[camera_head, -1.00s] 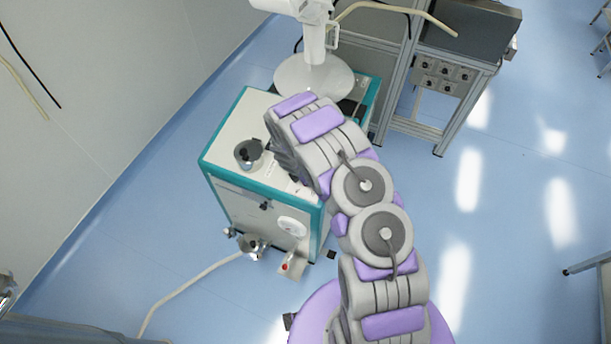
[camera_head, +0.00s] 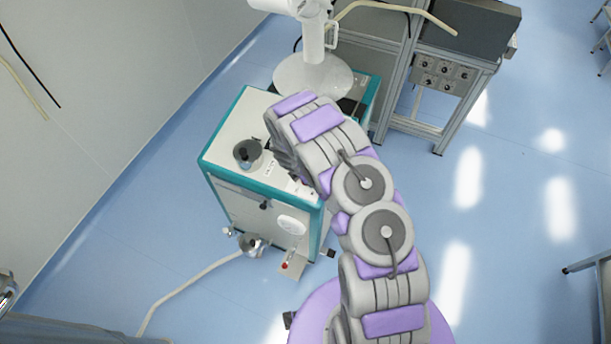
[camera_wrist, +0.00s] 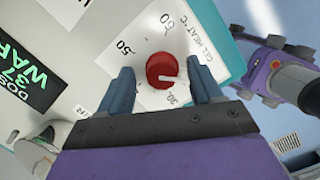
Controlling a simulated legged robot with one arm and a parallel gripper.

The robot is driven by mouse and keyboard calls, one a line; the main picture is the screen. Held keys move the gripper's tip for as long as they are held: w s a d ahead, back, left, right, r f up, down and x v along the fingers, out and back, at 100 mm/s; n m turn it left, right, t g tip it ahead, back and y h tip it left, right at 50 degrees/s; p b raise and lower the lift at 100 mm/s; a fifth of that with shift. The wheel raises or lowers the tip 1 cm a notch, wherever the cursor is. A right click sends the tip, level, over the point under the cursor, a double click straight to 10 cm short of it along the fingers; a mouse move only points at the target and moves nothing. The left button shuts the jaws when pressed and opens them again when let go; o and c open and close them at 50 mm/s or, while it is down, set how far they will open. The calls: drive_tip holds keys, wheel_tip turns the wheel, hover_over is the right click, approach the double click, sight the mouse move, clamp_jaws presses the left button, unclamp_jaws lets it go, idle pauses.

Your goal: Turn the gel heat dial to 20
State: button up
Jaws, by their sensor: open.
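The gel heat dial (camera_wrist: 166,71) is a red round knob with a pale pointer line, on a white plate (camera_wrist: 205,48) marked "GEL HEAT °C". In the wrist view the pointer line lies toward the right, near the "30" side of the scale; the exact reading is unclear. My gripper (camera_wrist: 163,88) is open, its two blue-grey fingers on either side of the dial, apart from it in the picture. Depth to the dial is hard to judge. In the head view my arm reaches over the teal-edged white machine (camera_head: 228,150); the dial and fingers are hidden there.
A dark display with green text (camera_wrist: 28,75) is left of the dial. A metal cup (camera_head: 247,153) stands on the machine's top. A grey metal frame (camera_head: 400,75) stands behind to the right. The blue floor at right is mostly clear.

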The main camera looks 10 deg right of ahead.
drive_tip(key=v, duration=1.7)
drive_tip(key=shift+r, duration=0.2)
drive_tip(key=shift+w, duration=0.1)
drive_tip(key=s+d+r+m+g+b, duration=0.1)
drive_tip(key=s+d+r+m+b, duration=0.35)
drive_tip(key=s+m, duration=0.35)
drive_tip(key=s+d+r+m+g+b, duration=0.1)
drive_tip(key=s+d+r+m+b, duration=0.3)
drive_tip(key=s, duration=0.5)
drive_tip(key=s+a+m+g+y+b, duration=0.2)
drive_tip(key=s+m+b, duration=0.6)
drive_tip(key=s, duration=1.3)
drive_tip(key=a+m, duration=0.2)
drive_tip(key=m, duration=0.1)
drive_tip(key=shift+s+a+r+y+b, duration=0.15)
drive_tip(key=shift+s+r+y+b, duration=0.15)
drive_tip(key=shift+s+r+y, duration=0.1)
